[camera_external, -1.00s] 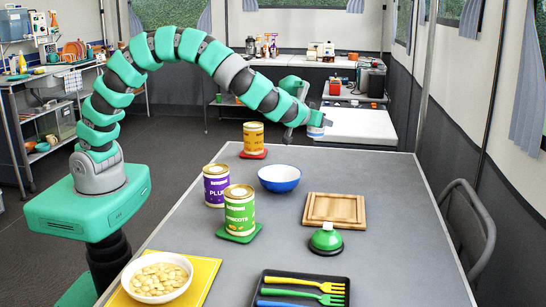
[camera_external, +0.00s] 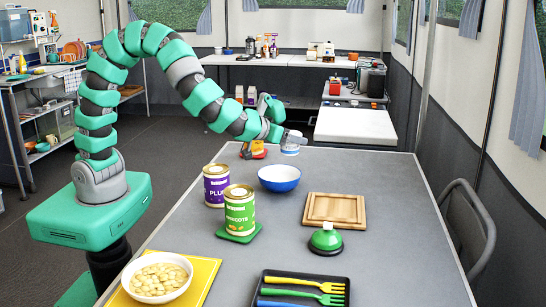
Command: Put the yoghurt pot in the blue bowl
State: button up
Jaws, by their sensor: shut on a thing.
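A small white and blue yoghurt pot (camera_external: 290,150) is in my gripper (camera_external: 294,139), near the far edge of the table. My gripper is shut on it, with the wrist reaching in from the left. The blue bowl (camera_external: 279,185), white inside and seemingly empty, stands on the table a little nearer the camera than the pot and slightly left of it. The pot is apart from the bowl. How high the pot is above the table is hard to tell.
A purple can (camera_external: 216,187) and a green can (camera_external: 239,213) stand left of the bowl.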

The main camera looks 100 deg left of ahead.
notch_tip(320, 180, down, 8)
jog(key=b, duration=0.3)
jog(key=shift+r, duration=0.25)
jog(key=shift+f, duration=0.35)
jog(key=shift+f, duration=0.15)
jog(key=o, duration=1.1)
jog(key=shift+c, duration=0.2)
